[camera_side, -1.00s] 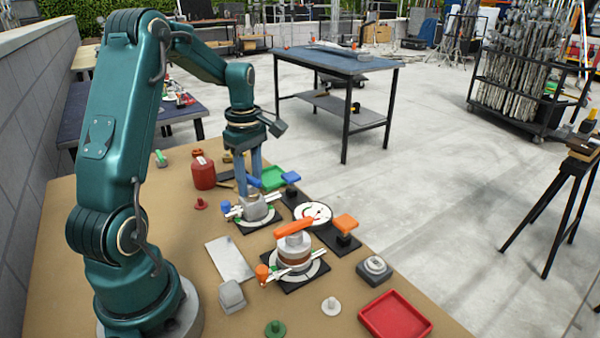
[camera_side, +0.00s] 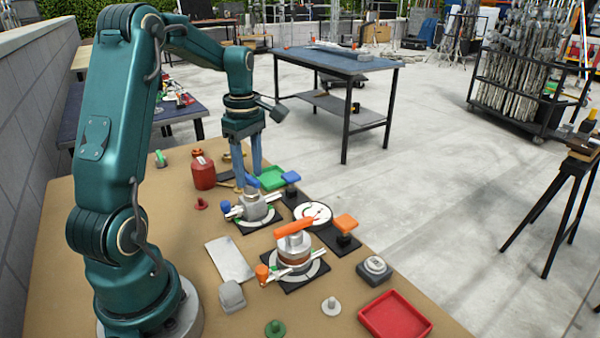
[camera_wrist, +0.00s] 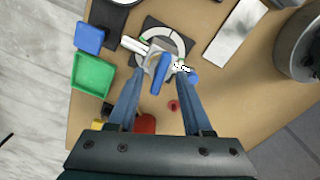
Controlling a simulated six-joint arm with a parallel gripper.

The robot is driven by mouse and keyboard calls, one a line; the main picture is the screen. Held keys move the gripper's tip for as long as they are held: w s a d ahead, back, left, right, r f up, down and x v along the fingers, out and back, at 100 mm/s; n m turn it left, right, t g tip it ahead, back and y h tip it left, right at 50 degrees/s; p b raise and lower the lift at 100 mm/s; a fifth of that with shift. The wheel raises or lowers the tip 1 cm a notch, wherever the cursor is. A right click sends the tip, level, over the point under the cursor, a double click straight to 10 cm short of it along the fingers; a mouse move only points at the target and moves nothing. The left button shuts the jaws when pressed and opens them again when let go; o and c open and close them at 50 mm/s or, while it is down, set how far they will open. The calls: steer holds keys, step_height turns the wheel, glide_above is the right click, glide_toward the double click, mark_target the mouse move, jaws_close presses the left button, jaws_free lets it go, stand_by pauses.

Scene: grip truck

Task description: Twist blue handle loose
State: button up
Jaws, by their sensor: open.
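The blue handle (camera_side: 252,182) sits on top of a round grey valve body (camera_side: 256,207) on a dark base plate. In the wrist view the handle (camera_wrist: 161,75) runs nearly up and down the picture, over the pale ring dial (camera_wrist: 170,40). My gripper (camera_side: 249,178) is open, pointing down just above the valve. In the wrist view its two fingers (camera_wrist: 158,72) straddle the handle, with a visible gap on each side. Nothing is held. I cannot tell the exact height of the fingertips against the handle.
A second valve with an orange handle (camera_side: 295,229) stands nearer the camera. A green tray (camera_side: 271,178), a blue square knob (camera_side: 290,178) and a white gauge (camera_side: 313,214) lie close by. A red canister (camera_side: 203,173) stands to the left. A red tray (camera_side: 395,315) is at the front right.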

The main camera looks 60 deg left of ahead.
mark_target(250, 176)
steer(key=shift+r, duration=2.45)
steer(key=s+d+r+m+t+y, duration=0.1)
steer(key=d+r+m+t, duration=0.2)
steer(key=d, duration=0.4)
steer(key=s+d+r+m, duration=0.1)
steer(key=d+r+m, duration=0.2)
steer(key=d+m, duration=0.25)
steer(key=s+d+f+m+t, duration=0.1)
steer(key=s+d+f+m, duration=0.1)
steer(key=m, duration=0.5)
steer(key=s+d+f+m+t+h, duration=0.1)
steer(key=s+d+f+m, duration=0.1)
steer(key=s+d+m, duration=0.3)
steer(key=shift+d+f+m+t, duration=0.25)
steer(key=shift+d+m, duration=0.25)
steer(key=shift+m, duration=0.45)
steer(key=shift+s, duration=0.1)
